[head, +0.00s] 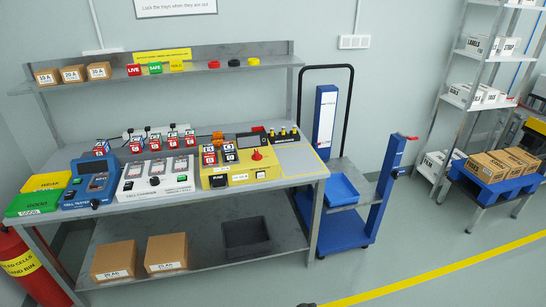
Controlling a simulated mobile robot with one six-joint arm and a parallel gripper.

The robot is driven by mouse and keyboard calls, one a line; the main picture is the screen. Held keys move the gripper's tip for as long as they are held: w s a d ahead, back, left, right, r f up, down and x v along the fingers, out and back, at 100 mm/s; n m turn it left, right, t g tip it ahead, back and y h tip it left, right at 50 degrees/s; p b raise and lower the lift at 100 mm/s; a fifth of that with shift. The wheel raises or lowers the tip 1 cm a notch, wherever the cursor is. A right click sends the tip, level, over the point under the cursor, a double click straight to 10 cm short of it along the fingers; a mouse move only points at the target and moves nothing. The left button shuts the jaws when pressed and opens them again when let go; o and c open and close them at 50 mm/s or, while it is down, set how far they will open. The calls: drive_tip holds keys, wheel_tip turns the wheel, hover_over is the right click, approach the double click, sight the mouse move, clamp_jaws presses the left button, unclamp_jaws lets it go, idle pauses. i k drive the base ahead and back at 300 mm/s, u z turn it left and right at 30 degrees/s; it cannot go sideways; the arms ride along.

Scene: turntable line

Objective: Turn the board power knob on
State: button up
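A yellow board unit (240,176) sits on the steel workbench, right of the white cell charger. My gripper is not clearly in view; only a small dark shape shows at the bottom edge.
The cell charger (157,190) and blue cell tester (76,198) stand left of the board. A shelf (220,68) overhangs the bench's back. A blue trolley (343,222) stands right of the bench. The floor (400,250) in front on the right is clear.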

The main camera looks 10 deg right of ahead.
sight(257, 156)
drive_tip(key=z, duration=0.05)
drive_tip(key=k, duration=0.15)
drive_tip(key=u, duration=0.2)
drive_tip(key=i, duration=0.9)
drive_tip(key=u, duration=1.6)
drive_tip(key=k, duration=0.1)
drive_tip(key=z, duration=3.25)
